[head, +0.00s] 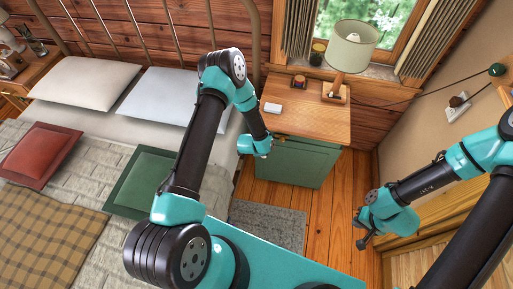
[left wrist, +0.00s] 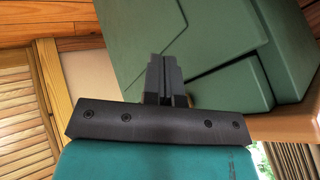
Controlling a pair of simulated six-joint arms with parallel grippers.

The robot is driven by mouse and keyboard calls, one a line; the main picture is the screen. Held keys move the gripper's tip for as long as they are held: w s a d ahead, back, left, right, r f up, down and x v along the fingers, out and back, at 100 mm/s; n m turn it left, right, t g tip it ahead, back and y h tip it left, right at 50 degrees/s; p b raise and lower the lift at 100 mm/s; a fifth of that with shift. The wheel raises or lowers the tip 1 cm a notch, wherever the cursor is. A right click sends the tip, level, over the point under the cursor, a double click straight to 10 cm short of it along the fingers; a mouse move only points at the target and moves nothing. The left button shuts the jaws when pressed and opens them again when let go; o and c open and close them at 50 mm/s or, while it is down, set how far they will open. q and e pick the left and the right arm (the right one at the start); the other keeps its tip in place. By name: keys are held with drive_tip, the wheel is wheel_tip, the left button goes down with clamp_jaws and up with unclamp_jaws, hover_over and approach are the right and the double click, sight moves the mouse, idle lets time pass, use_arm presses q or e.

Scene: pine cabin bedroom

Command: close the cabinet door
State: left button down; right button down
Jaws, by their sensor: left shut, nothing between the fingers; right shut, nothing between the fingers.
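The cabinet (head: 315,165) is a green bedside unit with a wooden top (head: 310,118), standing against the wall in the head view. Its green front also fills the upper part of the left wrist view (left wrist: 215,35), tilted, with panel edges showing. I cannot tell how far the door stands open. My left gripper (head: 277,139) is at the upper left of the cabinet front, its fingers partly hidden; its shut, empty fingers (left wrist: 167,75) show against the green in the left wrist view. Contact is unclear. My right gripper (head: 361,242) is shut and empty, low at the right, away from the cabinet.
The bed (head: 100,120) is at the left. A grey rug (head: 268,222) lies on the wooden floor before the cabinet.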

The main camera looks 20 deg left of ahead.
use_arm(q)
drive_tip(key=v, duration=1.1)
drive_tip(key=shift+s+f, duration=0.3)
drive_tip(key=shift+s, duration=0.05)
drive_tip(key=c, duration=1.8)
unclamp_jaws()
drive_tip(key=shift+c, duration=0.2)
drive_tip(key=o, duration=0.3)
drive_tip(key=shift+f, duration=0.4)
drive_tip(key=o, duration=0.8)
drive_tip(key=f+n+t, duration=0.1)
drive_tip(key=f, duration=0.2)
drive_tip(key=w+f+n+t, duration=0.1)
drive_tip(key=f, duration=0.3)
drive_tip(key=w+f+n+t, duration=0.1)
drive_tip(key=f, duration=0.2)
drive_tip(key=shift+w+f+t+y, duration=0.2)
drive_tip(key=shift+f+t+y, duration=0.1)
drive_tip(key=shift+f+y, duration=0.1)
drive_tip(key=shift+c, duration=0.2)
wheel_tip(320, 180, down, 8)
drive_tip(key=s+n+t+y, duration=0.1)
drive_tip(key=t, duration=0.3)
drive_tip(key=shift+s+d+r+y, duration=0.2)
drive_tip(key=shift+s+d+y, duration=0.1)
drive_tip(key=shift+s+d, duration=0.05)
drive_tip(key=x, duration=0.7)
drive_tip(key=shift+w, duration=0.25)
